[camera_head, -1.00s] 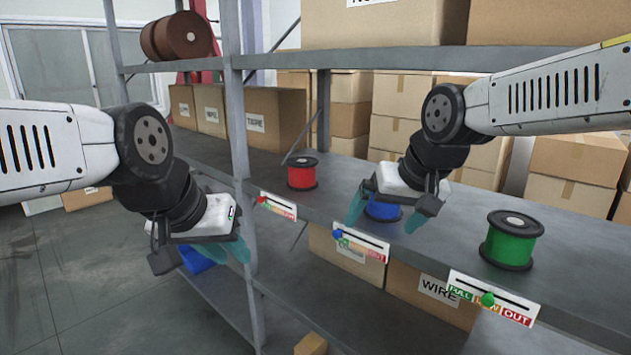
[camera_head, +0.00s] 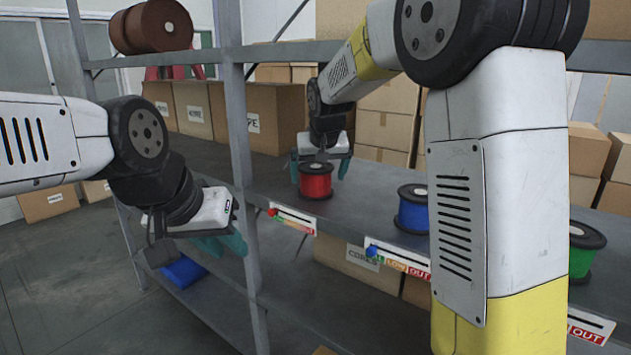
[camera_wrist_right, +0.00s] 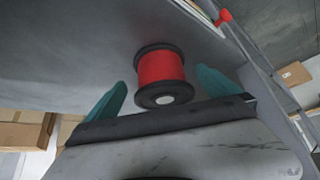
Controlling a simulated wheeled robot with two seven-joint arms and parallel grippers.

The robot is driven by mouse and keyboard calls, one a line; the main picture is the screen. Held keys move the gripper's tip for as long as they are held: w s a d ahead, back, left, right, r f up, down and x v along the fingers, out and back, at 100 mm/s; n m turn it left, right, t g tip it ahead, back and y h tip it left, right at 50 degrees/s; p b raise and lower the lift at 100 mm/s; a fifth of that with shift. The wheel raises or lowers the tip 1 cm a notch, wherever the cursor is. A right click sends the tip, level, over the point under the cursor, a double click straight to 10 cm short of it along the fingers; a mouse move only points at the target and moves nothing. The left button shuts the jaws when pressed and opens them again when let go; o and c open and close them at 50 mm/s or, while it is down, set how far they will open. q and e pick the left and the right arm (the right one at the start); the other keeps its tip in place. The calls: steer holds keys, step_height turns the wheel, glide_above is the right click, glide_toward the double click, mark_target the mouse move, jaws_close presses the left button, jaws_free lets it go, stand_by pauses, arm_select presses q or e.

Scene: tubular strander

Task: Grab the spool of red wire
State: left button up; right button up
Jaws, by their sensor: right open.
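The spool of red wire (camera_head: 316,183) stands upright on the grey shelf, with black end discs. In the right wrist view the red spool (camera_wrist_right: 160,72) lies between and just beyond the two teal fingers. My right gripper (camera_head: 320,172) is open above and around the top of the red spool; no contact is visible. It also shows in the right wrist view (camera_wrist_right: 160,98), with fingers spread wider than the spool. My left gripper (camera_head: 225,243) hangs in front of the shelf post, away from the spool; its finger gap is hard to make out.
A blue spool (camera_head: 413,210) and a partly hidden green spool (camera_head: 582,250) stand to the right on the same shelf (camera_head: 365,205). A metal post (camera_head: 238,130) rises left of the red spool. Cardboard boxes (camera_head: 255,115) stand behind. A blue bin (camera_head: 183,272) sits on the lower shelf.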

mark_target(317, 168)
steer(key=shift+w+a, duration=0.2)
steer(key=shift+w, duration=1.3)
steer(key=x, duration=0.5)
steer(key=c, duration=1.7)
steer(key=shift+r, duration=0.1)
steer(key=shift+c, duration=0.5)
